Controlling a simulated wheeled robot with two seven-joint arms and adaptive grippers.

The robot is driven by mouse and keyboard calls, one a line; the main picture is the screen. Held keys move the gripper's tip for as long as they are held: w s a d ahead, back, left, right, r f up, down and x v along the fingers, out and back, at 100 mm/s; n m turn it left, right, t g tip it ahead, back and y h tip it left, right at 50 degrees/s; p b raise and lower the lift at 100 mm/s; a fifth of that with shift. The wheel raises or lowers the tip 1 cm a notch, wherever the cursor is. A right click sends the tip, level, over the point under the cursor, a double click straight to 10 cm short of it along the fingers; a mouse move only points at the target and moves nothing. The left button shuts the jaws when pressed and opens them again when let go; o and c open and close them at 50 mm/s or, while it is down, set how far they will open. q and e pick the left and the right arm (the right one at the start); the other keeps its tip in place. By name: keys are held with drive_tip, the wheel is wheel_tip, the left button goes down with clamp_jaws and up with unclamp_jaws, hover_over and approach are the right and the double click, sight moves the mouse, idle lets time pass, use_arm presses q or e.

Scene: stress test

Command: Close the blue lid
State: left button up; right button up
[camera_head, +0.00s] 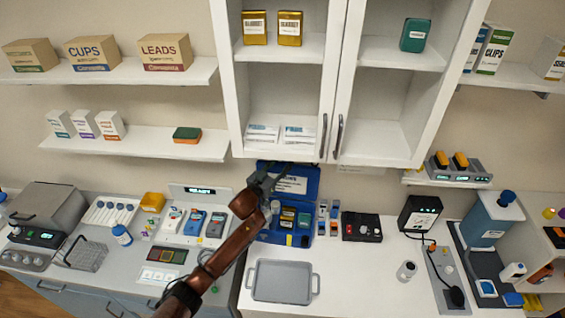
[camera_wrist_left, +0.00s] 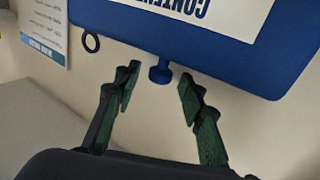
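The blue lid (camera_head: 312,186) stands raised at the back of an open blue case (camera_head: 262,236) on the counter, under the wall cabinet. The lid also fills the top of the left wrist view (camera_wrist_left: 120,35). It bears a white label, upside down there, and a small blue knob (camera_wrist_left: 160,73) sticks out from its edge. My left gripper (camera_head: 270,178) is in front of the lid's left part in the head view. Its fingers (camera_wrist_left: 160,90) are open on either side of the knob, just short of it, with a gap on both sides. My right gripper is not in view.
The case holds several coloured items. A grey tray (camera_head: 283,281) lies in front of it, and a dark box (camera_head: 361,227) stands to its right. The counter right of the tray is mostly clear.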

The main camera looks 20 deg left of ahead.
use_arm(q)
clamp_jaws()
idle(0.5)
